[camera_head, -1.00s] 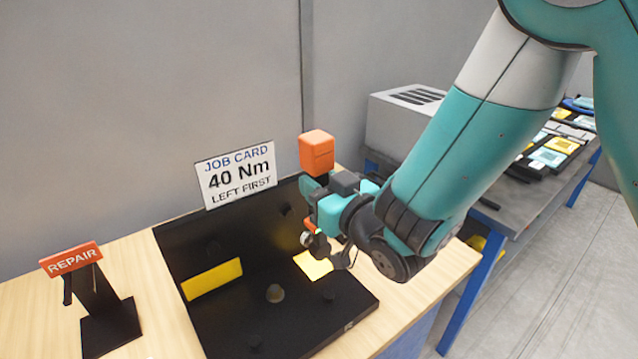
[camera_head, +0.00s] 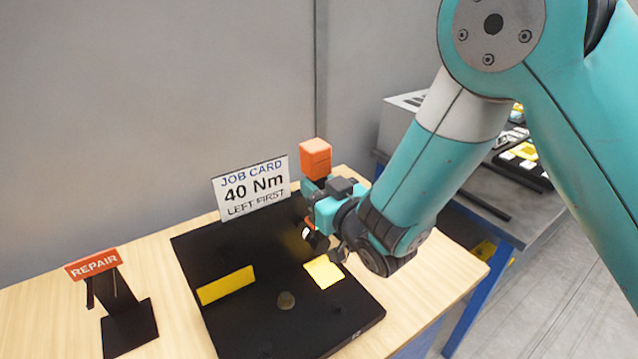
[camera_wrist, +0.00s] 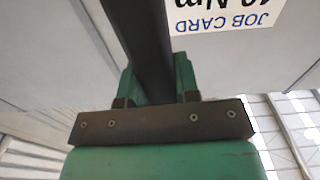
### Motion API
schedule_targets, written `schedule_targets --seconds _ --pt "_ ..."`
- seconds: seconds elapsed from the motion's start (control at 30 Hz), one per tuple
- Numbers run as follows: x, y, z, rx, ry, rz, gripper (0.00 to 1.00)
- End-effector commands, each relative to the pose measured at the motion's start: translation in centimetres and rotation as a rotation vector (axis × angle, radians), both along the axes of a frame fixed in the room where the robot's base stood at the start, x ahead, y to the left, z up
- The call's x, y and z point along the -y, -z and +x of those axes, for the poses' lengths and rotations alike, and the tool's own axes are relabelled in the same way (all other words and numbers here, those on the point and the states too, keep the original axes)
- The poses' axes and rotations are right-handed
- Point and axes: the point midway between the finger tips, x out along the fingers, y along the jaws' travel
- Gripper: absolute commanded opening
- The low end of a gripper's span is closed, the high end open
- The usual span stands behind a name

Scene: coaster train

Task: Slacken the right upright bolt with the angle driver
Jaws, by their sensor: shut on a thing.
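The angle driver has an orange block (camera_head: 315,158) on top and a dark body. It stands roughly upright above the right part of the black board (camera_head: 255,330). My gripper (camera_head: 322,208) is shut on the driver; in the wrist view its green fingers (camera_wrist: 156,84) clasp the driver's dark shaft (camera_wrist: 148,40). The driver's lower end is mostly hidden by my gripper and wrist, just behind the right yellow patch (camera_head: 324,271). I cannot make out the right upright bolt or whether the driver touches it.
A job card (camera_head: 250,187) reading 40 Nm, left first, stands behind the board. A black stand with a REPAIR sign (camera_head: 92,264) is at left. A blue-legged table (camera_head: 520,215) is at right.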

Motion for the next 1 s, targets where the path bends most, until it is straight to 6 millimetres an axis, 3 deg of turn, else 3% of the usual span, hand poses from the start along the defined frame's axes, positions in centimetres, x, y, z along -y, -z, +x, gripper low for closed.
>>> schedule_targets --seconds 1.0 --pt "-0.8 -0.5 1.1 0.007 -0.001 0.004 0.0"
